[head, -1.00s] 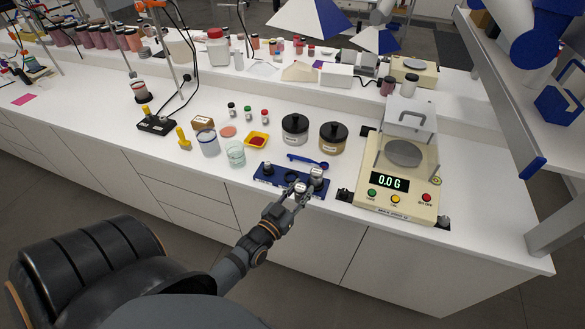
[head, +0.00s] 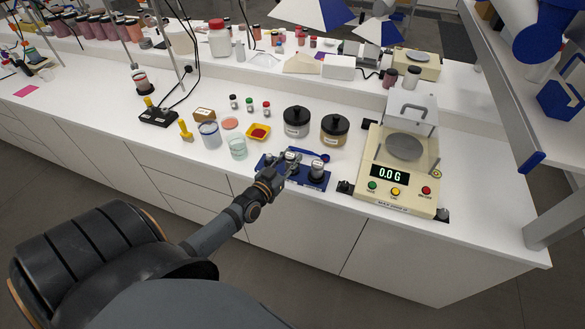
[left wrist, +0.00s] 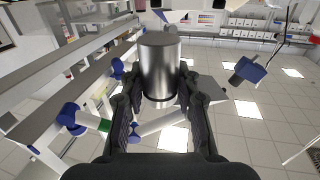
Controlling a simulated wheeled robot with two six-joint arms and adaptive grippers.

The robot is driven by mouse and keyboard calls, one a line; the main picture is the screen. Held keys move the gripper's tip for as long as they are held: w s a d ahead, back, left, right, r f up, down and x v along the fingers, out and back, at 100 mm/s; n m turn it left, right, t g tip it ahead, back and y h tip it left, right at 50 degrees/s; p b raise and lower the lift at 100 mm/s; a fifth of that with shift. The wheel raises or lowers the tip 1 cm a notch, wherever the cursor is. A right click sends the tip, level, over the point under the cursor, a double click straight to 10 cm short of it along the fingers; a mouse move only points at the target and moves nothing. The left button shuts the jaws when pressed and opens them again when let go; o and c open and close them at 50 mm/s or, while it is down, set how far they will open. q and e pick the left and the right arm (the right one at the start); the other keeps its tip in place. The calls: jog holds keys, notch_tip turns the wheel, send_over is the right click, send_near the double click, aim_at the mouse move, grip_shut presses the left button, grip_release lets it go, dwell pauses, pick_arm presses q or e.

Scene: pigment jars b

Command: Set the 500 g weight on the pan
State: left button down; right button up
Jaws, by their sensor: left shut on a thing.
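My left gripper (head: 284,164) is shut on a shiny metal cylinder weight (head: 292,156), which also shows between the fingers in the left wrist view (left wrist: 160,68). I cannot read its mark. The gripper is at the blue weight rack (head: 317,184); whether the held weight touches the rack is unclear. Another metal weight (head: 317,168) stands in the rack just right of the gripper. The round grey pan (head: 404,147) is empty on the cream balance (head: 414,180), to the right. Its display (head: 388,174) reads 0.0 G. My right gripper is not in view.
Two black-lidded jars (head: 296,121) (head: 334,129) stand behind the rack. The balance's raised grey cover with a handle (head: 408,112) is behind the pan. A glass beaker (head: 237,148) stands left of the gripper.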

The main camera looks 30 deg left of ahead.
pick_arm(q)
jog(key=w+a+f+b, duration=0.1)
jog(key=f, duration=0.1)
jog(key=w+f+b, duration=0.1)
jog(key=w+b, duration=0.1)
jog(key=w+a+f+b, duration=0.1)
jog(key=w+f+b, duration=0.1)
jog(key=shift+a+f, duration=0.3)
jog(key=shift+f, duration=0.05)
jog(key=shift+w+a+f+b, duration=0.15)
jog(key=shift+w+f+b, duration=0.15)
jog(key=shift+b, duration=0.2)
jog(key=shift+w, duration=0.15)
jog(key=shift+r, duration=0.15)
jog(key=f, duration=0.1)
jog(key=f+b, duration=0.2)
jog(key=shift+w+a+f, duration=0.1)
jog(key=shift+w+a, duration=0.15)
jog(key=shift+w, duration=0.05)
jog(key=shift+w+f, duration=0.1)
jog(key=shift+f, duration=0.1)
